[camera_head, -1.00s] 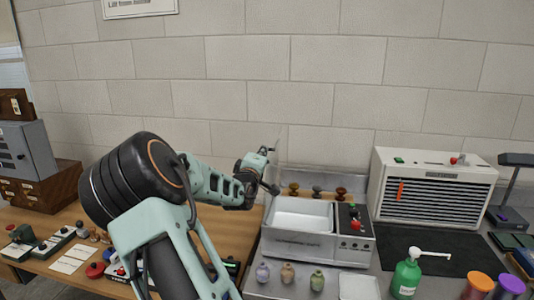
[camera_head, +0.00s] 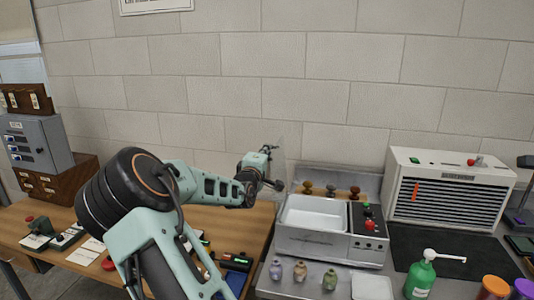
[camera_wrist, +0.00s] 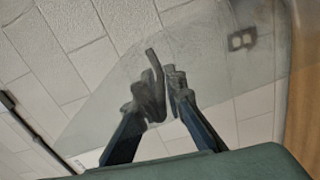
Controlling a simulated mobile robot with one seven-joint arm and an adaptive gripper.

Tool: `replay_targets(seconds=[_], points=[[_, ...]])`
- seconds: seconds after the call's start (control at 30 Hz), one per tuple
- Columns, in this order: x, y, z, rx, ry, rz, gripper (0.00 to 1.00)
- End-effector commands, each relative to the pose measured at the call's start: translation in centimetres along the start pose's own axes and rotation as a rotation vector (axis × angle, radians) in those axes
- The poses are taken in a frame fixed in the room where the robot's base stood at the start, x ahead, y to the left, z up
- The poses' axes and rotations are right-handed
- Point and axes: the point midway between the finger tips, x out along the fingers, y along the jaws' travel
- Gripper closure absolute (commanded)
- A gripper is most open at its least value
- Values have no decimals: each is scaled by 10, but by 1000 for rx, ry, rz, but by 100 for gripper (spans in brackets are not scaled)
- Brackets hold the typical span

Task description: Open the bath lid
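The bath (camera_head: 285,238) is a pale metal box with an open white basin and a dark control panel at its right side. Its clear lid (camera_head: 281,165) stands raised, roughly upright, at the basin's left side; it is faint against the wall. My gripper (camera_head: 268,149) is up at the lid's left side, above the bath's left edge. In the wrist view the two dark fingers of my gripper (camera_wrist: 163,68) are close together, with nothing seen between them. The clear lid (camera_wrist: 110,100) spreads behind them there. Whether they touch it I cannot tell.
Several small vases (camera_head: 300,270) and a white tray (camera_head: 372,287) stand before the bath. Dark knobbed items stand behind it. A white louvred unit (camera_head: 445,190) and a green pump bottle (camera_head: 420,278) are to the right. A wooden table (camera_head: 235,225) is at left.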

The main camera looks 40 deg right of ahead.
Motion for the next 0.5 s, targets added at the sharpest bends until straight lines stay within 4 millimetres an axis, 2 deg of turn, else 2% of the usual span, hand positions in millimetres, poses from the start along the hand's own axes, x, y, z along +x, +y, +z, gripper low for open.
replay_targets(seconds=[0.03, 0.1, 0.37, 0.5], points=[[0, 0, 0, 0, 0, 0, 82], [0, 0, 0, 0, 0, 0, 75], [0, 0, 0, 1, 0, 0, 75], [-8, 0, -1, 1, 1, 0, 75]])
